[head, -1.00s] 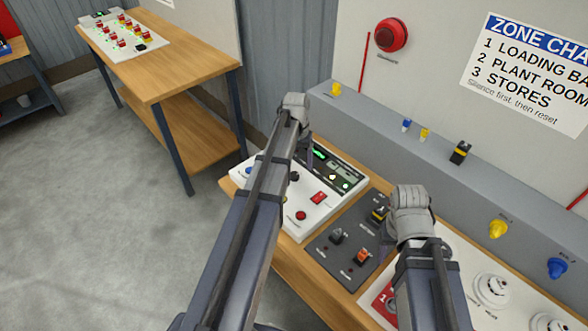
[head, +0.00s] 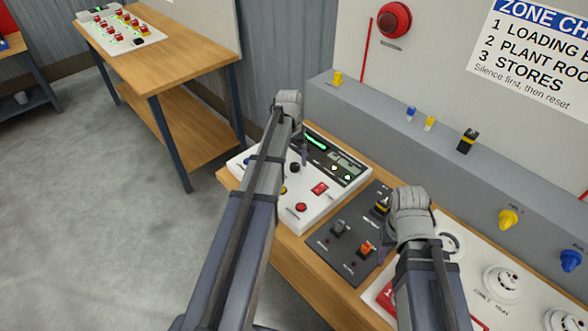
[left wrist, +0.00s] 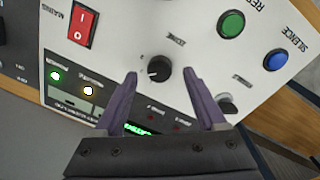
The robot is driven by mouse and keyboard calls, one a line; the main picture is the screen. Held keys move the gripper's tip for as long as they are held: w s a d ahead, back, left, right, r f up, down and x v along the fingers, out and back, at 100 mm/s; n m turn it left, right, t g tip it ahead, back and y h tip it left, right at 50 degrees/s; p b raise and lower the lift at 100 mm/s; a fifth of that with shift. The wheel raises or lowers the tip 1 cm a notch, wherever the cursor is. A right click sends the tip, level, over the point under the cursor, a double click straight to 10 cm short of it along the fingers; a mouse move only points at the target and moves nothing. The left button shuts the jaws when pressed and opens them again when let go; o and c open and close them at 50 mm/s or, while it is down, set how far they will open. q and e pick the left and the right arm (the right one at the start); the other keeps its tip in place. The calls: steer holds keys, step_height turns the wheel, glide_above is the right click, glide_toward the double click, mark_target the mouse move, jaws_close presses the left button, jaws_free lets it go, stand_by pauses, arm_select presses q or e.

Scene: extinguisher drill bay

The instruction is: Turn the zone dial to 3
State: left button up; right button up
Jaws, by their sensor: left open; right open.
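The zone dial is a black round knob (left wrist: 159,70) on the white control panel (left wrist: 115,45), with a light pointer mark on its face. In the left wrist view it lies just beyond and between the two fingertips of my left gripper (left wrist: 160,78), which is open with a finger on each side. In the head view the dial (head: 295,167) shows beside my left gripper (head: 301,150), whose arm hides part of the panel (head: 322,211). My right gripper (head: 384,232) is above the dark switch panel (head: 322,240); its fingers are mostly hidden by its wrist.
Near the dial are a red mains switch (left wrist: 82,26), a green button (left wrist: 231,23) and a blue silence button (left wrist: 276,60). Round white detectors (head: 501,283) sit to the right. A grey ledge (head: 375,125) with small coloured parts runs behind the bench.

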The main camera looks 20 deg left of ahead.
arm_select(q)
step_height(320, 180, down, 2)
steer(key=shift+d+f+b, duration=0.1)
steer(key=shift+b, duration=0.55)
jaws_close()
